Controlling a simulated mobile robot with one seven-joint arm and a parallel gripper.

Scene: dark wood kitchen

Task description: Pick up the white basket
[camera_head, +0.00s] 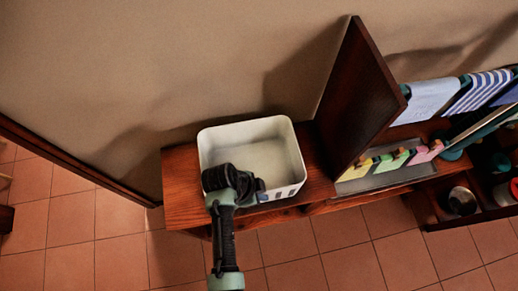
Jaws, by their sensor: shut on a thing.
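The white basket (253,137) is an open, rounded box with an empty-looking inside. It stands on a dark reddish wood surface (181,187) close to the wall. My gripper (246,192) is at the basket's near left side, reaching over its front rim. It is shut on the basket there. The fingertips and part of the near wall are hidden by my gripper and wrist. I cannot tell whether the basket is lifted off the surface.
A tall dark wood panel (359,98) rises just right of the basket. Beyond it are a tray (384,179) with colourful items, hanging cloths (430,99) and a shelf with a metal pot (462,199). A wall is behind. Tiled floor (110,228) lies open in front.

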